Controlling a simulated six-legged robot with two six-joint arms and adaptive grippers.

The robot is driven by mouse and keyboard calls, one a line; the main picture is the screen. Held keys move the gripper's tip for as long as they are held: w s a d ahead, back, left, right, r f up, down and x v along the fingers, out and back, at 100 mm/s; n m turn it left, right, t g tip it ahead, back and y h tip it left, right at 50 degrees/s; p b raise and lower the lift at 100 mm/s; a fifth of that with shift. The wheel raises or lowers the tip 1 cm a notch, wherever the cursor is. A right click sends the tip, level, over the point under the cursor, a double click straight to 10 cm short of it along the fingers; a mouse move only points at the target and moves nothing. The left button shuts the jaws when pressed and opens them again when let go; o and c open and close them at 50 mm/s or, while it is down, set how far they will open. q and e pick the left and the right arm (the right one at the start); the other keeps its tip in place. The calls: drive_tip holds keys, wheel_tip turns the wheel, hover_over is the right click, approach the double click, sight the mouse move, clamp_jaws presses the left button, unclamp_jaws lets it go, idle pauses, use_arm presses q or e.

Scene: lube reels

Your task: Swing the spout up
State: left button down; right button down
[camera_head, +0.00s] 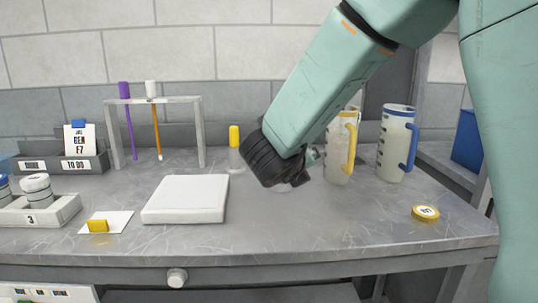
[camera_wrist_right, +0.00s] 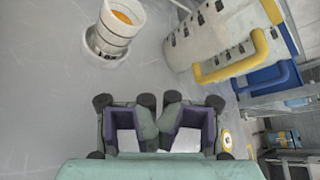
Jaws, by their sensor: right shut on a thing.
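Two clear measuring jugs stand at the back right of the bench, one with a yellow handle (camera_head: 350,150) and one with a blue handle (camera_head: 407,145). The yellow-handled jug also shows in the right wrist view (camera_wrist_right: 215,50). My right gripper (camera_wrist_right: 157,103) is low over the bench, left of that jug; in the head view my forearm and wrist mostly hide it. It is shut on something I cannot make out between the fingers. I cannot clearly pick out a spout. A white round container with an orange inside (camera_wrist_right: 112,35) stands apart from the fingers. My left gripper is out of view.
A yellow-topped bottle (camera_head: 235,150) stands left of my wrist. A white slab (camera_head: 186,199), a yellow block on a card (camera_head: 98,226) and a rack (camera_head: 200,130) are further left. A yellow round lid (camera_head: 425,213) lies at front right. The front middle bench is clear.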

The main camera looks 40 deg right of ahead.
drive_tip(key=shift+w+a+f+t+h+b, duration=0.1)
drive_tip(key=shift+a+f+t+h+b, duration=0.2)
drive_tip(key=shift+f+t+b, duration=0.3)
drive_tip(key=shift+w+a+r+t+b, duration=0.15)
drive_tip(key=shift+a+r+t+b, duration=0.15)
drive_tip(key=shift+t, duration=0.4)
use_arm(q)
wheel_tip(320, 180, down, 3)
use_arm(e)
drive_tip(key=w+a+r+m+t+y, duration=0.1)
drive_tip(key=w+a+r+m+t, duration=0.1)
drive_tip(key=a+r+m+t, duration=0.1)
drive_tip(key=a+r+t, duration=0.1)
drive_tip(key=a+t, duration=0.1)
drive_tip(key=t, duration=0.1)
drive_tip(key=shift+r+y, duration=0.15)
drive_tip(key=shift+y, duration=0.25)
drive_tip(key=shift+a, duration=0.1)
use_arm(q)
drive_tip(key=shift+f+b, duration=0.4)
drive_tip(key=shift+b, duration=0.1)
use_arm(e)
drive_tip(key=x, duration=1)
